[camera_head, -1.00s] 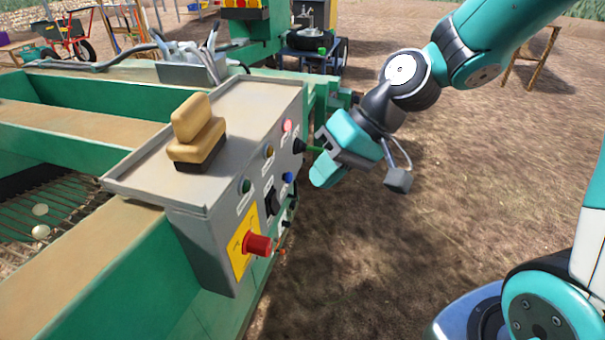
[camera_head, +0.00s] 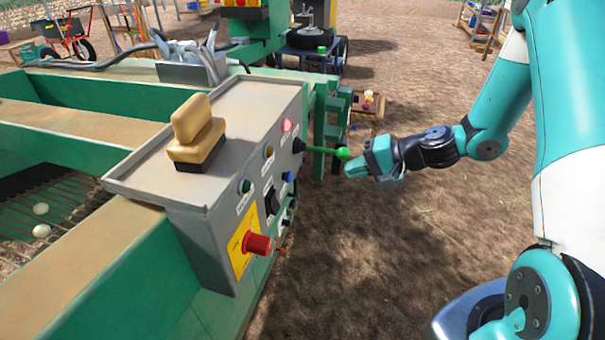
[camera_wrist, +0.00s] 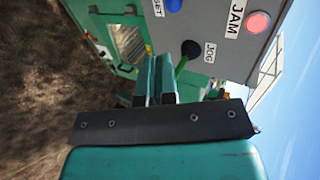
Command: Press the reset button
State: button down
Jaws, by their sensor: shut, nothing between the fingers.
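The blue button (camera_head: 288,177) is on the right face of the grey control box (camera_head: 235,135). In the wrist view the blue button (camera_wrist: 174,5) is at the top edge, next to a partly cut-off label ending in "SET". My gripper (camera_head: 352,168) is shut and empty, to the right of the panel and apart from the button. In the wrist view its two teal fingers (camera_wrist: 156,78) are together, below the button in the picture. A green jog lever (camera_head: 325,151) with a ball end sticks out from the panel close to my fingertips; I cannot tell whether they touch.
A red knob (camera_head: 257,244) on a yellow plate protrudes low on the panel. The pink jam light (camera_wrist: 258,22) is beside the black jog base (camera_wrist: 190,48). A yellow-tan block (camera_head: 197,130) is on the box top. Open dirt ground (camera_head: 400,240) is to the right.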

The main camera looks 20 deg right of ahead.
aim_at(289, 173)
jog(key=p+x, duration=0.1)
jog(key=x, duration=0.3)
jog(key=r+x, duration=0.1)
jog(key=x, duration=0.2)
jog(key=p+x, duration=0.1)
jog(key=x, duration=0.3)
jog(key=shift+w+a+p, duration=0.35)
jog(key=shift+w+a, duration=0.05)
jog(key=shift+a, duration=0.2)
jog(key=shift+w+a, duration=0.35)
jog(key=shift+w+a+f, duration=0.1)
jog(key=shift+w+a, duration=0.3)
jog(key=shift+a, duration=0.25)
jog(key=shift+w+a+r, duration=0.15)
jog(key=shift+a+r, duration=0.05)
jog(key=shift+r, duration=0.05)
jog(key=shift+d, duration=0.1)
